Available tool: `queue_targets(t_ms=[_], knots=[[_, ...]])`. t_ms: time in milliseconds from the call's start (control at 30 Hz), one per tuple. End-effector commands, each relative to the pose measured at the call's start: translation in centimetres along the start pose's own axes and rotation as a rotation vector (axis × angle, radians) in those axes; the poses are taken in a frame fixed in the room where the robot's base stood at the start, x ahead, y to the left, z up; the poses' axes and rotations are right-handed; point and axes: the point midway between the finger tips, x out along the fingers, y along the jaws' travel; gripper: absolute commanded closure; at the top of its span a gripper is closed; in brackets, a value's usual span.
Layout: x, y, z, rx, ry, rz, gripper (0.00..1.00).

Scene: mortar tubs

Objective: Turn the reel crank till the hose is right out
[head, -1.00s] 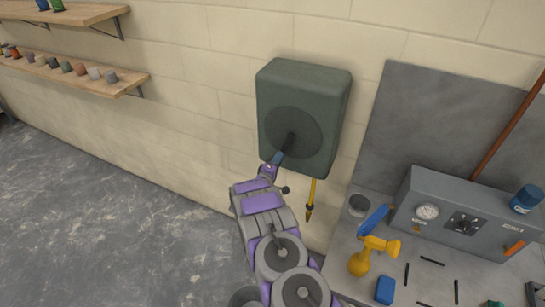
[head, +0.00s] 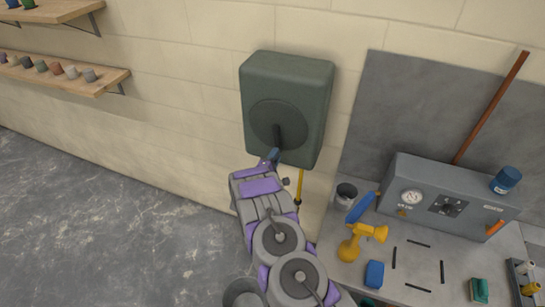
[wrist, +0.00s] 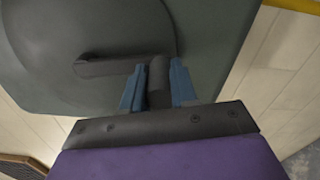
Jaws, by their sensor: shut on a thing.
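The hose reel (head: 310,85) is a dark green box on the wall with a round disc on its front. Its dark crank (head: 278,134) points down from the disc's middle; in the wrist view the crank arm (wrist: 98,67) runs leftward from the handle (wrist: 159,75). My gripper (head: 270,157) is shut on the crank handle, with its blue fingers on either side in the wrist view (wrist: 157,90). A short length of yellow hose (head: 300,185) hangs below the reel, ending in a dark tip beside my arm. The hose inside the reel is hidden.
Shelves (head: 75,84) with small pots are at left. The floor (head: 100,220) at left is clear.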

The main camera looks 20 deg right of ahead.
Motion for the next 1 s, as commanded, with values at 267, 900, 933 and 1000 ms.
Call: queue_targets(t_ms=[267, 900, 933, 1000], knots=[[-0.1, -0.6, 0.2, -0.003, -0.004, -0.011, 1.00], [-0.5, -0.2, 0.0, -0.002, -0.002, -0.003, 0.47], [-0.7, -0.2, 0.0, -0.002, -0.002, -0.003, 0.47], [-1.4, -0.3, 0.0, -0.003, -0.002, -0.004, 0.47]])
